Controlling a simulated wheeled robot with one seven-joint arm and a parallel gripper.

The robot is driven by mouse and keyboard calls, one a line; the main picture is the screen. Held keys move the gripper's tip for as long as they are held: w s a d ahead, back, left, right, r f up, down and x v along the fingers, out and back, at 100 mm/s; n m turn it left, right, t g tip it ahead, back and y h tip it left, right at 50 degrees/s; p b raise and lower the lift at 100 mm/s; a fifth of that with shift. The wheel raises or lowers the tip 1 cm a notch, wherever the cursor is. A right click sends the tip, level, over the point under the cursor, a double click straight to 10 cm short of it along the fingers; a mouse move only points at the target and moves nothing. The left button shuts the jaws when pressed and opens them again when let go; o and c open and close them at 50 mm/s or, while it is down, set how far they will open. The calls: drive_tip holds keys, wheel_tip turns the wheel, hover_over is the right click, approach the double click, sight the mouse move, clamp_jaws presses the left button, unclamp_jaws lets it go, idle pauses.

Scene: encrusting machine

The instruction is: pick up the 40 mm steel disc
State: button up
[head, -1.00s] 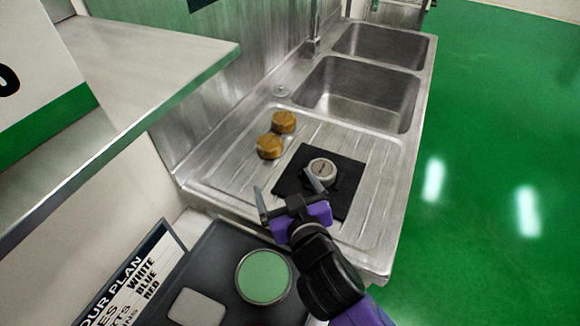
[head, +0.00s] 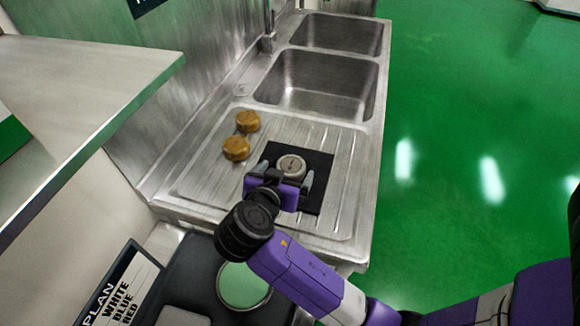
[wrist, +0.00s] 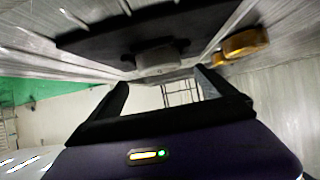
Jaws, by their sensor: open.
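The steel disc (head: 291,165) is a round silver piece with a dark line across its top. It lies flat on a black mat (head: 318,190) on the sink's draining board. My gripper (head: 279,178) is open with its fingers at the near side of the disc, and nothing is between them. In the wrist view the disc (wrist: 157,56) shows beyond the open fingers (wrist: 163,82), on the dark mat (wrist: 100,38). I cannot tell whether a finger touches the disc.
Two brown-gold pieces (head: 236,148) (head: 247,121) stand on the draining board left of the mat. Two sink basins (head: 318,84) lie behind. A dark tray with a green round item (head: 243,284) is at the front. A metal shelf (head: 95,75) juts out on the left.

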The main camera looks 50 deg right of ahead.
sight(291, 164)
drive_tip(key=p+x, duration=0.1)
drive_tip(key=x, duration=0.3)
drive_tip(key=shift+f, duration=0.1)
drive_tip(key=shift+c, duration=0.2)
drive_tip(key=c, duration=1.8)
drive_tip(key=shift+c, duration=0.4)
